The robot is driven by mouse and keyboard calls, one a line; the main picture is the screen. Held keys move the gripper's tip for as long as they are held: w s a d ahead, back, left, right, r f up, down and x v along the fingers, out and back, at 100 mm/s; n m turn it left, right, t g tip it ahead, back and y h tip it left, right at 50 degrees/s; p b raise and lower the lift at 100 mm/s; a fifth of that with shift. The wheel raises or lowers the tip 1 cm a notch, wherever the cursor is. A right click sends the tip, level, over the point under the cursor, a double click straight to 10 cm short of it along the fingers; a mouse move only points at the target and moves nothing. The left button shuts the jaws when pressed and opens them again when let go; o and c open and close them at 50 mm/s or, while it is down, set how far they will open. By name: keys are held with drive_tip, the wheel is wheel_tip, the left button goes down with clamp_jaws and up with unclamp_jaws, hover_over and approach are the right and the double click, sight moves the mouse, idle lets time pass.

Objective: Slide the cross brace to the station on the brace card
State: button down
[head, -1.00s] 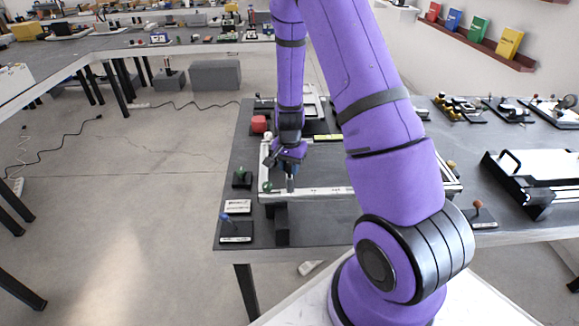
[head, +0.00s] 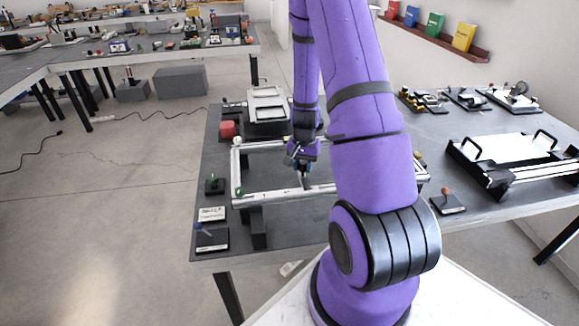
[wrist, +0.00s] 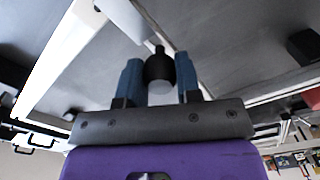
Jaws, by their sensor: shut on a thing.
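A pale rectangular frame lies on the grey table, with its front rail (head: 275,194) and left rail (head: 236,165) showing in the head view. My gripper (head: 304,172) is over the frame near the front rail, partly beside my purple arm. In the wrist view my gripper (wrist: 160,80) has its blue fingers on either side of a black knob (wrist: 158,66), shut on it. A pale bar (wrist: 150,25) runs behind the knob; I take it for the cross brace. A white card (head: 212,213) stands at the table's left front; its print is too small to read.
A tray with handles (head: 510,150) stands at right.

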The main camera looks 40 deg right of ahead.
drive_tip(key=shift+s+d, duration=0.15)
drive_tip(key=shift+d, duration=0.15)
drive_tip(key=c, duration=0.8)
unclamp_jaws()
drive_tip(key=shift+r, duration=0.1)
wheel_tip(320, 180, up, 11)
